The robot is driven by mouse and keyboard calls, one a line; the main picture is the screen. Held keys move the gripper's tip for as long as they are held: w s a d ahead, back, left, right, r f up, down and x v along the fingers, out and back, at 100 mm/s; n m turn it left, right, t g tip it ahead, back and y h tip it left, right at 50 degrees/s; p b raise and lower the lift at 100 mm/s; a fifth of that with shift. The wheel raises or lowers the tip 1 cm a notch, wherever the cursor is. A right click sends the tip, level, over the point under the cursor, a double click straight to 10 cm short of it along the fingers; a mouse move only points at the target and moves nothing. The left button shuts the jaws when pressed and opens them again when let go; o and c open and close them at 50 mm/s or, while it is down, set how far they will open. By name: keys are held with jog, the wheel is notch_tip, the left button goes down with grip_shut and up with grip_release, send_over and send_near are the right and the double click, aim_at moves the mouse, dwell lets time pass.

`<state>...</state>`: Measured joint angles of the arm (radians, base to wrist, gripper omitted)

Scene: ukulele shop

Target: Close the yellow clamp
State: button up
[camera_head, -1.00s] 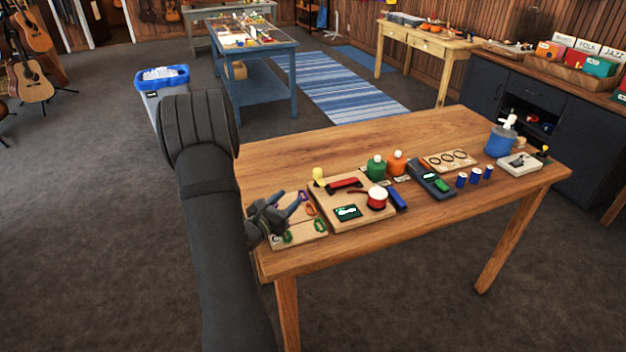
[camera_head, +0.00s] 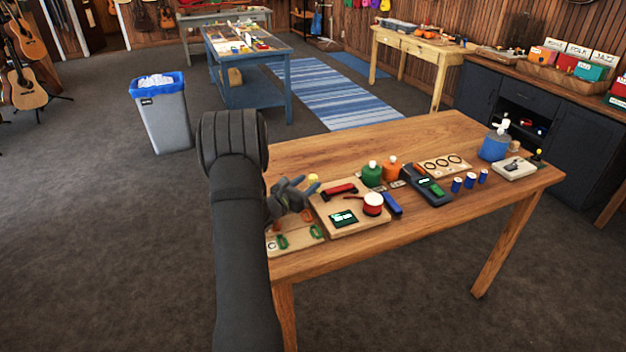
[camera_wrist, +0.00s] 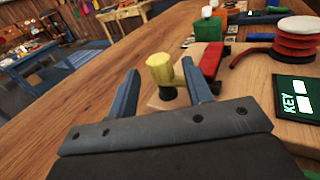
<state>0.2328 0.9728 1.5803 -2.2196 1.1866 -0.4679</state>
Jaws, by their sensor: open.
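The yellow clamp (camera_wrist: 161,70) stands on the far left corner of a wooden board (camera_wrist: 235,115), with a dark base under its yellow head. In the wrist view it shows between and beyond the fingers of my gripper (camera_wrist: 160,85). My gripper is open, with nothing held. In the head view only the clamp's yellow top (camera_head: 313,178) shows, just beyond my gripper (camera_head: 308,188); its lower part is hidden. I cannot tell if the fingers touch it.
The board also bears a red tool (camera_head: 338,190), a red pot-like piece with a white top (camera_head: 373,204) and a green KEY card (camera_head: 344,218). Green and orange bottles (camera_head: 391,168) stand behind. The table's back left (camera_head: 330,150) is clear.

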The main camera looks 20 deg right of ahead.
aim_at(310, 181)
jog(key=shift+x, duration=1.8)
jog(key=c, duration=1)
jog(key=shift+o, duration=0.2)
